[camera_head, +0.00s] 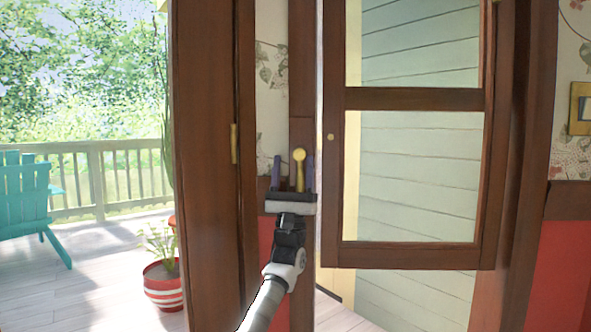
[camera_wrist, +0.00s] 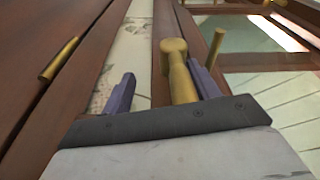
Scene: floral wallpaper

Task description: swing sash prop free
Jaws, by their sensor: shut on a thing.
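A gold prop (camera_head: 299,156) with a round knob stands upright by the dark wooden post left of the window sash. It also shows in the wrist view (camera_wrist: 179,73), rising between my fingers. My gripper (camera_head: 293,168) has its two purple fingers on either side of the prop and is shut on it. In the wrist view the prop lies close to the right finger, with wallpaper visible towards the left one. The prop's lower end is hidden behind my gripper's body. The brown-framed sash (camera_head: 410,98) is to the right, with a small gold knob (camera_head: 330,137) on its left stile.
A dark wooden door edge with a brass hinge (camera_head: 234,143) stands close to the left of my gripper. Further left are a porch, a striped plant pot (camera_head: 163,286) and a teal chair (camera_head: 24,195).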

